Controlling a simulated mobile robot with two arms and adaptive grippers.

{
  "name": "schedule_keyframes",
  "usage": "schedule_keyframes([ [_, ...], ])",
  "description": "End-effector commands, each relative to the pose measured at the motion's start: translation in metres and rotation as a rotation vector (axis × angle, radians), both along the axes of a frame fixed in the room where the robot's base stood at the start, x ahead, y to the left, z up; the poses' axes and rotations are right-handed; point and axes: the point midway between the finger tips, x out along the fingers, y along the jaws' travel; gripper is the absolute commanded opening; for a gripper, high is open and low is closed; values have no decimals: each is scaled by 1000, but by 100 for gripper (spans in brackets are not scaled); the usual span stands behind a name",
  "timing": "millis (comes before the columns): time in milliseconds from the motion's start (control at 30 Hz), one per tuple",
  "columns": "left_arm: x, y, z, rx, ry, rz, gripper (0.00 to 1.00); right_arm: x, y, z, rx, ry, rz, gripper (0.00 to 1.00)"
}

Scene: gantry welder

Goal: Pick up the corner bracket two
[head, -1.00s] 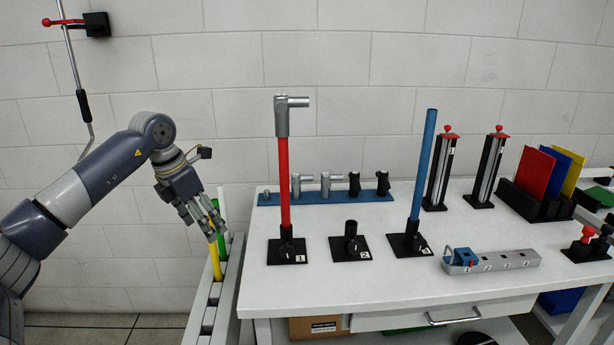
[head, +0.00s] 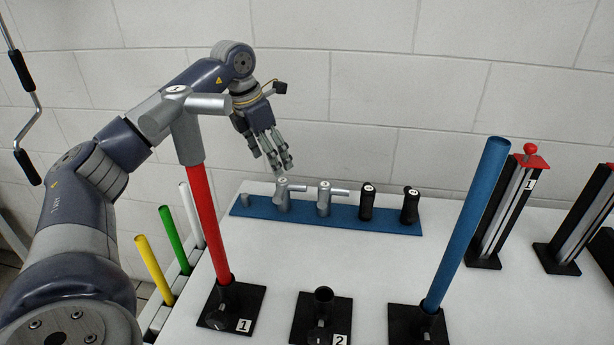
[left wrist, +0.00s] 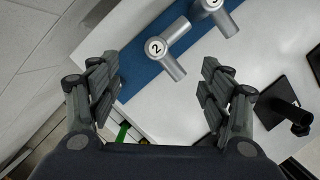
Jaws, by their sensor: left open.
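Corner bracket two (head: 283,196), a grey metal elbow with a round white label, stands on the blue strip holder (head: 300,222) at the back of the white table. In the left wrist view, the bracket marked 2 (left wrist: 170,48) lies ahead of the fingers, near the middle. My left gripper (head: 280,165) is open and empty, just above and behind bracket two. Its spread fingers also show in the left wrist view (left wrist: 160,95). They do not touch the bracket. My right gripper is not in view.
A similar bracket (head: 325,198) and two black fittings stand to the right on the strip. A red pole (head: 207,225) topped by a grey bracket rises in front, and a blue pole (head: 468,225) stands right. Yellow, green and white tubes stand left.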

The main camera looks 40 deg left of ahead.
Motion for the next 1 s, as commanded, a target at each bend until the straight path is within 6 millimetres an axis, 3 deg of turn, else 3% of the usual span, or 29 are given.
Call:
schedule_keyframes([
  [100, 2, -1, -10, 0, 4, 1, 72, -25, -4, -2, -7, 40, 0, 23],
  [300, 10, -3, -41, 1, 4, 0, 72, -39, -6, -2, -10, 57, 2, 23],
  [567, 16, -7, -61, 1, 2, -1, 72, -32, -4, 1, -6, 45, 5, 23],
  [833, 26, -13, -97, -1, 2, 1, 72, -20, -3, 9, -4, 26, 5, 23],
  [1000, 27, -13, -104, 0, 1, 1, 72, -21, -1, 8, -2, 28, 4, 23],
])
